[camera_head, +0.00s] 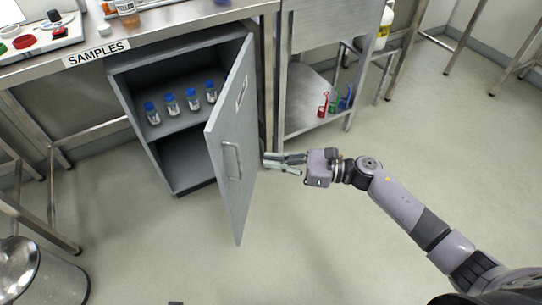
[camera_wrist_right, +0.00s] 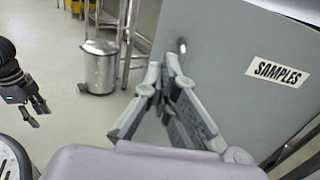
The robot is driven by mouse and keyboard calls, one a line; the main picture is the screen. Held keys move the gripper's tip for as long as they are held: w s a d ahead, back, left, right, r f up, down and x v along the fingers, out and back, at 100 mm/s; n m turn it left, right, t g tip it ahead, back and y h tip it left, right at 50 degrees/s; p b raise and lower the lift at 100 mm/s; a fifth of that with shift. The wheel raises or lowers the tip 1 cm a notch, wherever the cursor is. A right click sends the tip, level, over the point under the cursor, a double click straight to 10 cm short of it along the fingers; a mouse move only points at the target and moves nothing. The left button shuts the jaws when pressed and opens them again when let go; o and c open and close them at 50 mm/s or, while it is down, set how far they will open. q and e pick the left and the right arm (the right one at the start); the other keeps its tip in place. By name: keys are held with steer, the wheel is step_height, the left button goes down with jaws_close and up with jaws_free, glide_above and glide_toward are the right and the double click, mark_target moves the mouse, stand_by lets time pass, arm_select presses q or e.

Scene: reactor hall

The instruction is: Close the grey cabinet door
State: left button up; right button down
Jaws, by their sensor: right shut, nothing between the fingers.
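The grey cabinet (camera_head: 118,85) stands under the steel bench. Its door (camera_head: 228,185) is hinged on the right and stands well open, jutting toward me. Its outer face bears a bar handle (camera_head: 232,160) and a SAMPLES label, which also shows on the door in the right wrist view (camera_wrist_right: 278,72). My right gripper (camera_head: 268,160) is shut and empty at the outer side of the door, its tips close to the face near the hinge side; I cannot tell whether they touch. My left gripper (camera_wrist_right: 36,108) shows only in the right wrist view, its fingers apart.
Several blue-capped bottles (camera_head: 172,102) stand on the cabinet's upper shelf. A steel bin (camera_head: 45,275) stands at lower left, clear of the door. A steel stand (camera_head: 305,110) is right of the cabinet. The floor before the cabinet is free.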

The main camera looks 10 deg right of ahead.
mark_target(219, 155)
arm_select(q)
steer(key=f, duration=0.1)
steer(key=s+f, duration=0.1)
steer(key=f+p, duration=0.1)
steer(key=shift+s+a+f, duration=0.15)
steer(key=shift+s+f, duration=0.05)
steer(key=shift+s, duration=0.1)
arm_select(e)
steer(key=x, duration=1.1)
steer(key=shift+w, duration=0.1)
steer(key=shift+a, duration=0.1)
